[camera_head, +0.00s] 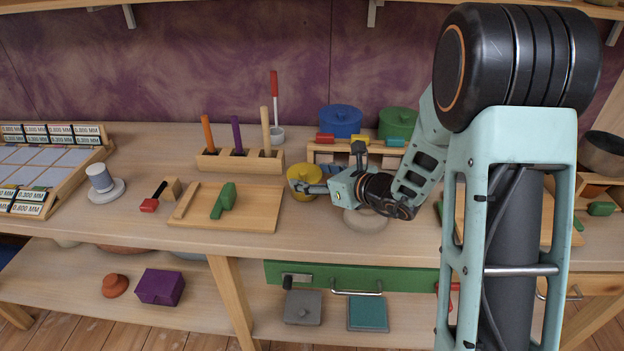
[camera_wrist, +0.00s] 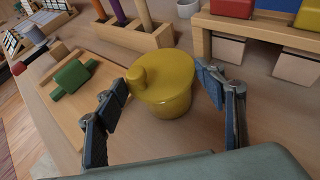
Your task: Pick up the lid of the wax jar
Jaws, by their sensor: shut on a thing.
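A yellow jar (camera_head: 301,192) stands on the bench, left of my gripper, with a round yellow lid (camera_head: 303,174) on it. In the wrist view, the lid (camera_wrist: 168,76) has a knob at its left side, and the jar body (camera_wrist: 170,108) shows below its rim. My gripper (camera_head: 312,187) comes from the right, with its fingers on both sides of the lid in the wrist view (camera_wrist: 163,84). It is shut on the lid. Whether the lid is lifted off the jar cannot be told.
A wooden board (camera_head: 253,212) with a green object (camera_head: 224,200) lies to the left. A block with upright sticks (camera_head: 240,161) stands behind. A low rack (camera_head: 325,155) with blue (camera_head: 341,121) and green (camera_head: 398,123) lidded pots is behind the jar. A round disc (camera_head: 365,222) lies under my arm.

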